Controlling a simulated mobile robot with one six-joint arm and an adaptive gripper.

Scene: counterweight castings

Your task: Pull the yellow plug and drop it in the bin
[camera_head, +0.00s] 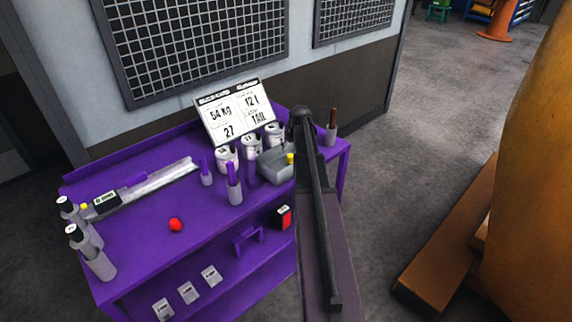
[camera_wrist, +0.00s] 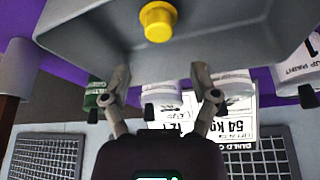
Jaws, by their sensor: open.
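The yellow plug (camera_head: 290,158) shows on a grey casting (camera_head: 272,167) on the purple bench, partly beside my arm in the head view. In the wrist view the yellow plug (camera_wrist: 158,22) is at the top centre, sticking out from a face of the grey casting (camera_wrist: 90,30). My gripper (camera_wrist: 160,78) is open, with its two fingers spread and nothing between them. In that picture the plug is above the fingertips and apart from them. My arm hides the gripper in the head view. I cannot make out a bin for certain.
White labelled cans (camera_head: 250,143) stand behind the casting, before a sign board (camera_head: 235,110). A grey holder (camera_head: 235,190) is to its left. A red ball (camera_head: 175,225) lies on the bench (camera_head: 140,255). A red and black box (camera_head: 282,217) sits lower down.

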